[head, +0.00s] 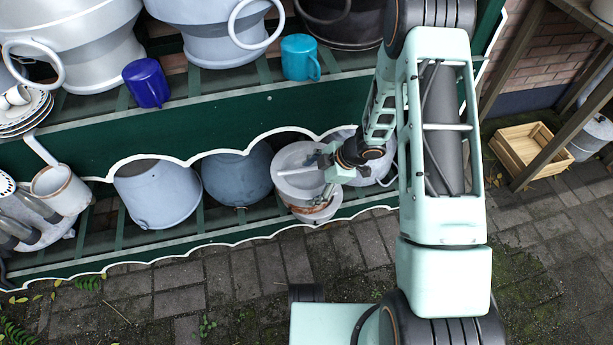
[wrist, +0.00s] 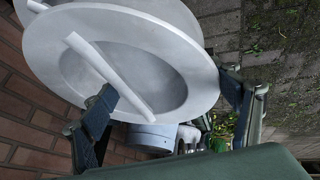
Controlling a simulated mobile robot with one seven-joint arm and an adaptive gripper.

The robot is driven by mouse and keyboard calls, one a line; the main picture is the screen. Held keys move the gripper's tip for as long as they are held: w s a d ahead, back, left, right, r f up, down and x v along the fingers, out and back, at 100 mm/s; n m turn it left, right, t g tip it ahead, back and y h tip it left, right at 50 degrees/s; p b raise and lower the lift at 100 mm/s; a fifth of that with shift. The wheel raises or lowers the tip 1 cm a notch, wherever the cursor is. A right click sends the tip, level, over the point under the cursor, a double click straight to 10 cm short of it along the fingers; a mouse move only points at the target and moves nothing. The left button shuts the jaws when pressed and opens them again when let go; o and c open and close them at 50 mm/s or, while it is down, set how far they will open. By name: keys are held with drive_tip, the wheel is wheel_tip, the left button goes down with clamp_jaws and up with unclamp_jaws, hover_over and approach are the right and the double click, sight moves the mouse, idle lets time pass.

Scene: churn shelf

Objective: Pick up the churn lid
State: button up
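The churn lid (head: 290,160) is a round, pale grey, shallow dish with a straight bar handle across it. In the head view it sits on top of a grey vessel on the lower shelf. In the wrist view the lid (wrist: 195,62) fills the upper left, with its bar (wrist: 105,75) running diagonally. My gripper (head: 326,172) is at the lid's right side. In the wrist view my gripper (wrist: 168,86) has its fingers wide apart, with nothing seen clamped between them. One fingertip overlaps the lid near the bar, the other overlaps the rim; contact cannot be told.
A blue-grey bucket (head: 157,190) and a darker blue pot (head: 238,175) stand left of the lid. The green upper shelf edge (head: 225,120) overhangs it. A blue mug (head: 146,82) and a teal mug (head: 299,57) stand above.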

drive_tip(key=c, duration=0.8)
drive_tip(key=shift+r, duration=0.1)
